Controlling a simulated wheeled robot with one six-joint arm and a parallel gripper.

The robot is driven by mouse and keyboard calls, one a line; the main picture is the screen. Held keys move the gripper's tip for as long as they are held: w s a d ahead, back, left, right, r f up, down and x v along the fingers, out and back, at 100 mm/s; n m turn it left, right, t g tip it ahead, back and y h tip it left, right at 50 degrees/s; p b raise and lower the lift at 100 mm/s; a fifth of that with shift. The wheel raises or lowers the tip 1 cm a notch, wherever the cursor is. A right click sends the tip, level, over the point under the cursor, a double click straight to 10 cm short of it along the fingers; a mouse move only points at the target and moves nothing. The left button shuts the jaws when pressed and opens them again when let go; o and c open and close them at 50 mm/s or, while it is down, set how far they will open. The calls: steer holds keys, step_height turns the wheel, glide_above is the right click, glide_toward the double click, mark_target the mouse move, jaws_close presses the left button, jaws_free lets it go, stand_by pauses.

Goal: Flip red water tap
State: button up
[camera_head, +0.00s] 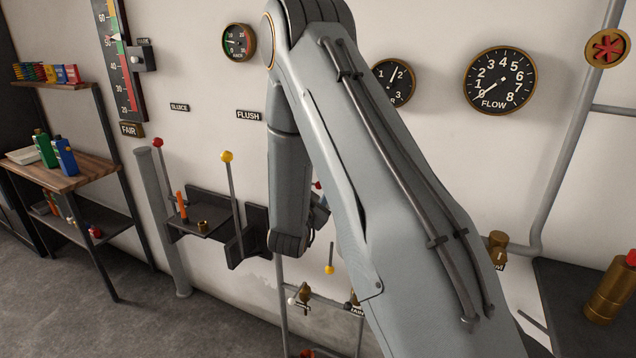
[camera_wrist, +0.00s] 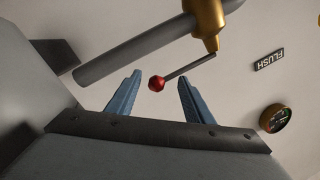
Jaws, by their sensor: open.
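A brass tap (camera_wrist: 207,22) on a grey pipe shows at the top of the wrist view. Its thin lever (camera_wrist: 188,66) slants down left and ends in a red knob (camera_wrist: 157,84). My gripper (camera_wrist: 160,76) is open, with its two blue fingers apart and the red knob showing between them. I cannot tell how deep the knob sits between the fingers, and no contact is visible. In the head view my arm hides most of the gripper and the tap; a small red knob (camera_head: 318,185) shows just past the wrist.
A yellow-knobbed lever (camera_head: 227,157) and dark wall brackets (camera_head: 207,215) stand left of my arm. Lower brass taps (camera_head: 304,294) sit below it. A FLUSH label (camera_head: 248,115) and a flow gauge (camera_head: 499,80) are on the wall. A wooden shelf (camera_head: 75,172) stands far left.

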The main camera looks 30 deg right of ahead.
steer(key=shift+w+d, duration=0.45)
steer(key=shift+w, duration=0.05)
steer(key=shift+f, duration=0.1)
jaws_close()
